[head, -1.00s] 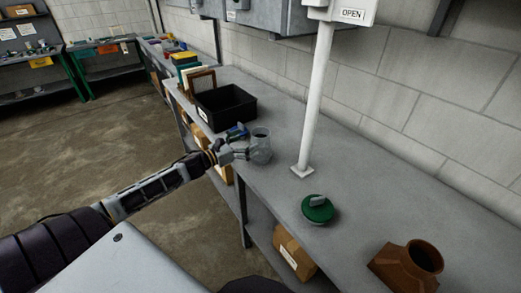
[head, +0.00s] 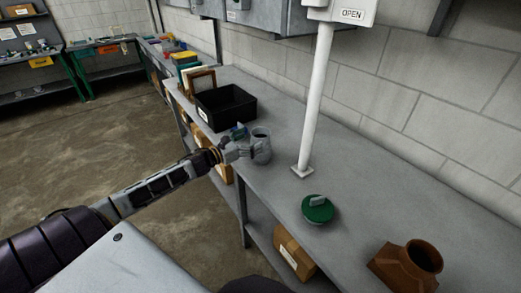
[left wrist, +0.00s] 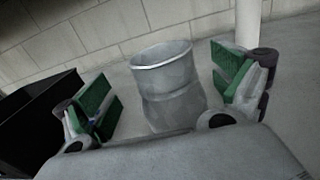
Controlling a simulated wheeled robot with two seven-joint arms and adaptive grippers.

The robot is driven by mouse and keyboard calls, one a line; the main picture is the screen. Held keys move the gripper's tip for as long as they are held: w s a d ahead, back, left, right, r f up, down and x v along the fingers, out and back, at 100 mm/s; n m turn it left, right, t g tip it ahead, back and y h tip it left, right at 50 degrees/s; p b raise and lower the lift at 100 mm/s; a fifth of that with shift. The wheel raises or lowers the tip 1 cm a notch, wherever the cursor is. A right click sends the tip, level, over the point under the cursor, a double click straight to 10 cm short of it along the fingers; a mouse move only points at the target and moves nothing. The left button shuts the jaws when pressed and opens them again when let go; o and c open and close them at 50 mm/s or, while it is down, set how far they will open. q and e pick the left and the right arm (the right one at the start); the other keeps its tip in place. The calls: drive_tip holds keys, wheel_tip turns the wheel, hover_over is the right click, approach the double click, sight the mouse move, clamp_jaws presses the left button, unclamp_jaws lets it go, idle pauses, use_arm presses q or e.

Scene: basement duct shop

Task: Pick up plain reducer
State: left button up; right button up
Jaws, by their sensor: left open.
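The plain reducer is a grey metal piece (head: 262,150) with a round open top, standing upright on the grey bench (head: 345,205). In the left wrist view the reducer (left wrist: 168,88) stands between my two green-padded fingers, with space on both sides. My left gripper (head: 250,150) is open around it; in the left wrist view the gripper (left wrist: 168,92) hides the reducer's lower front. My right gripper is not in view.
A black bin (head: 226,106) stands just beyond the reducer. A white post (head: 316,95) rises from the bench to its right. A green lidded piece (head: 318,209) and a brown duct fitting (head: 408,266) stand nearer.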

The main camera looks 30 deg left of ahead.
sight(268, 132)
use_arm(q)
drive_tip(key=shift+p+x, duration=0.5)
drive_tip(key=shift+x, duration=2)
drive_tip(key=shift+s+d, duration=0.1)
drive_tip(key=shift+d, duration=0.05)
drive_tip(key=shift+c, duration=0.4)
drive_tip(key=c, duration=1.5)
drive_tip(key=shift+c, duration=0.2)
drive_tip(key=shift+r, duration=0.1)
wheel_tip(268, 132, up, 10)
drive_tip(key=shift+b, duration=0.4)
